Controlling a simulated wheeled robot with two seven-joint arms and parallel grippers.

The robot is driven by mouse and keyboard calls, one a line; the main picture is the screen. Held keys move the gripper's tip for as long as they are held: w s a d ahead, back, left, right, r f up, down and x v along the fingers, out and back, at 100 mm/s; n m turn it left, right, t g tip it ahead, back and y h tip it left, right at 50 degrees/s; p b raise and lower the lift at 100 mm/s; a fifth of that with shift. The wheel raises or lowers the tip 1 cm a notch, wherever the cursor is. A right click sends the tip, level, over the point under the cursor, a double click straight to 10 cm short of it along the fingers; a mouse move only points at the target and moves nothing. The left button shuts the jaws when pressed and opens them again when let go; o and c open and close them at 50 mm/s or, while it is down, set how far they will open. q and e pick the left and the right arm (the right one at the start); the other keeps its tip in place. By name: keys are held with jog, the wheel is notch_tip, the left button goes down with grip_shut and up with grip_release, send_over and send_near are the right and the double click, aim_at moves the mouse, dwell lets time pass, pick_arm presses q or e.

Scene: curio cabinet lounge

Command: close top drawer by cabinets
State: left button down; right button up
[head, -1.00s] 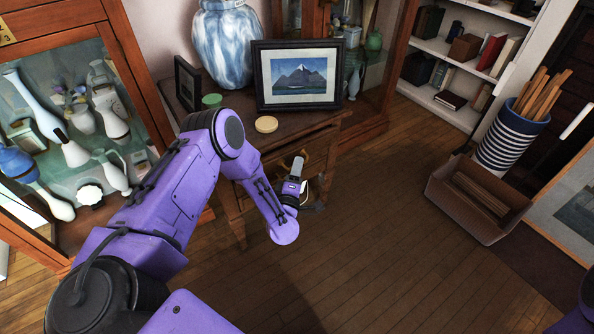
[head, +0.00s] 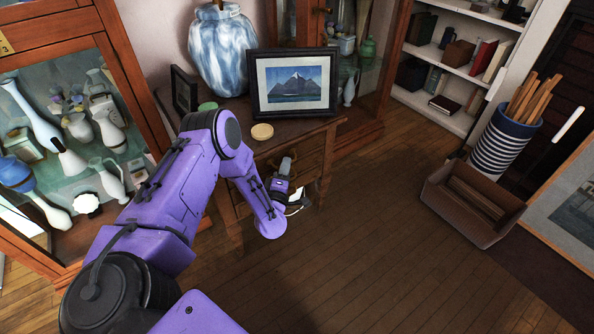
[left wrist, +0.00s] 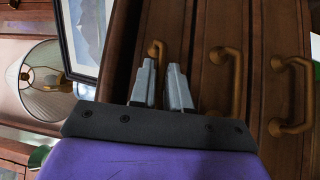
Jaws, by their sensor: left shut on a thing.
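The small wooden cabinet (head: 325,128) stands against the wall, its drawer fronts partly hidden by my left arm in the head view. In the left wrist view its front is turned sideways, with the top drawer's brass handle (left wrist: 157,47) at the left and two more brass handles (left wrist: 222,70) to the right. My left gripper (left wrist: 163,78) is shut on the top drawer's handle, its grey fingers around it. It also shows in the head view (head: 281,178), close to the cabinet front. How far the drawer stands out is hard to tell. My right gripper is out of view.
A framed mountain picture (head: 293,110), a blue-white vase (head: 222,50) and a cream disc (head: 262,132) stand on the cabinet. A glass display case (head: 65,130) is at left. A brown box (head: 470,215) and striped bin (head: 500,145) are at right. The middle floor is clear.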

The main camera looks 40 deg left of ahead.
pick_arm(q)
jog(key=c, duration=1.2)
grip_release()
jog(key=shift+a, duration=0.35)
jog(key=shift+d, duration=0.1)
jog(key=p+v, duration=0.1)
jog(key=v, duration=0.9)
jog(key=shift+s+d+p, duration=0.15)
jog(key=shift+s+p, duration=0.05)
jog(key=shift+p, duration=0.15)
